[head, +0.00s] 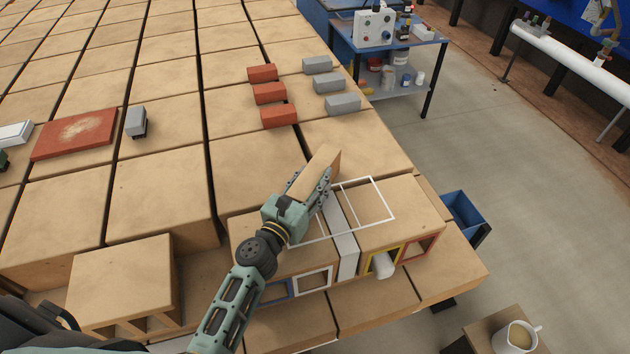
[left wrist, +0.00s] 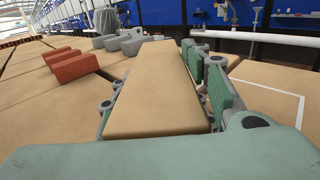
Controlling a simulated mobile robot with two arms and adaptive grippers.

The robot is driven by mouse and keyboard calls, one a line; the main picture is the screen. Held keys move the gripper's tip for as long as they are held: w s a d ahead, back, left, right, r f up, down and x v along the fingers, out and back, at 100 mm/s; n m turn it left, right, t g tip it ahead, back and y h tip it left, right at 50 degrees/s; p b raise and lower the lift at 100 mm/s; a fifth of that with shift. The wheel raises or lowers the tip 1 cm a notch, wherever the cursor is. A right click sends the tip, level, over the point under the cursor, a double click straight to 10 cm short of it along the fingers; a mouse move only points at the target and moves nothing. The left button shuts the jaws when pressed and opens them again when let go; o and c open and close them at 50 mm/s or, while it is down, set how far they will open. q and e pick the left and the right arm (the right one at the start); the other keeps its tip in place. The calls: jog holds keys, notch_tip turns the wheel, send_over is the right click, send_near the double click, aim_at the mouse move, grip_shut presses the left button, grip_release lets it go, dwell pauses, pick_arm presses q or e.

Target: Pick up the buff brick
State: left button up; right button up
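The buff brick (head: 325,158) is a long tan block on the similarly tan top of the big block bed, at the middle of the head view. My left gripper (head: 312,187) is over its near end. In the left wrist view the buff brick (left wrist: 155,80) fills the middle and lies lengthwise between the fingers of my left gripper (left wrist: 165,95), one on each side. The left finger is partly hidden behind the brick. I cannot tell whether both fingers press on it or whether it is clear of the surface. My right gripper is not in view.
White outlines (head: 386,202) lie beside the gripper, with a pale strip (head: 341,236) between blocks. Several red bricks (head: 269,93) and grey bricks (head: 329,83) stand beyond. A red slab (head: 76,134) lies left. A blue bin (head: 465,213) and a mug (head: 515,338) are off the right edge.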

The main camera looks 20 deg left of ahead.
pick_arm(q)
grip_shut()
jog(key=shift+r, duration=0.15)
